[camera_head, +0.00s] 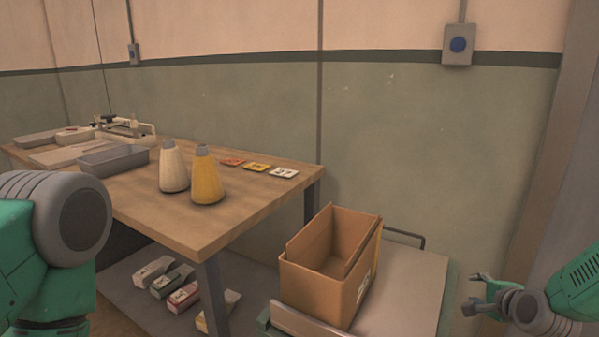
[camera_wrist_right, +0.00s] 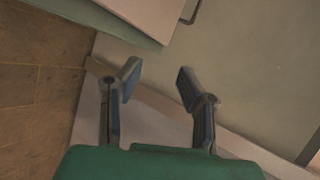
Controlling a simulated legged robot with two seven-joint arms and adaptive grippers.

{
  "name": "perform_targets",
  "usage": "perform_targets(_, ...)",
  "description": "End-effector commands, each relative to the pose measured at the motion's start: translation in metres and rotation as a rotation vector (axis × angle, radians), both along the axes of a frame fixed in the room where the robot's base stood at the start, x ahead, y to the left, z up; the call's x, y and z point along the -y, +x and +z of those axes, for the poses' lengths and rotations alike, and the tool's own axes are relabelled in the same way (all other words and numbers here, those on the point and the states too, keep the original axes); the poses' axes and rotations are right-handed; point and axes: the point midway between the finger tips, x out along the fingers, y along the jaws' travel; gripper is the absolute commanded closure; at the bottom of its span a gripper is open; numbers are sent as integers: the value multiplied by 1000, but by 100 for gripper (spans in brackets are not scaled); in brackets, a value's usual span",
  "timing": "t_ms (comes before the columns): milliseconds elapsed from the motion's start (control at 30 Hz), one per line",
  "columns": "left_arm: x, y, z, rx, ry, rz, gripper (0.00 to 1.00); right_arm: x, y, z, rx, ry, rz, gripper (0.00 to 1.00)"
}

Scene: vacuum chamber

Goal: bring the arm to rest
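My right gripper (camera_head: 476,292) hangs at the right of the head view, to the right of the cart and apart from it. The right wrist view shows the same gripper (camera_wrist_right: 158,84) with its two fingers spread and nothing between them. My left arm shows at the left edge of the head view as a green and grey link. The left gripper is outside both views.
A wooden table (camera_head: 245,212) holds a white cone bottle (camera_head: 173,171), a yellow one (camera_head: 207,181), cards (camera_head: 257,166) and a grey tray (camera_head: 113,160). An open cardboard box (camera_head: 318,287) stands on a cart (camera_head: 405,290). Several small boxes lie below the table.

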Motion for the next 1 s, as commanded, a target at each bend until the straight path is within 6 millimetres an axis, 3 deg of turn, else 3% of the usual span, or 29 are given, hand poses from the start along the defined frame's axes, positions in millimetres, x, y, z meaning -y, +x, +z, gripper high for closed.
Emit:
perform_targets(167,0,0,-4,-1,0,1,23,-28,-29,-31,-91,-102,117,68)
perform_targets(367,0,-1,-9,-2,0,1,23,-65,-78,-79,-231,-259,313,68)
perform_targets(467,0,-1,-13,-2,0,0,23,-89,-119,-110,-329,-368,469,68)
perform_targets(600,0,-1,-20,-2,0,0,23,-121,-207,-155,-497,-557,785,68)
perform_targets(700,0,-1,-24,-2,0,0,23,-135,-272,-177,-603,-681,1032,68)
perform_targets(833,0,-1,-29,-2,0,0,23,-141,-343,-189,-699,-793,1314,68)
perform_targets(900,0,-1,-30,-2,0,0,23,-140,-369,-191,-730,-831,1426,68)
perform_targets(1000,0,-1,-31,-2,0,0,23,-139,-391,-191,-754,-860,1526,68)
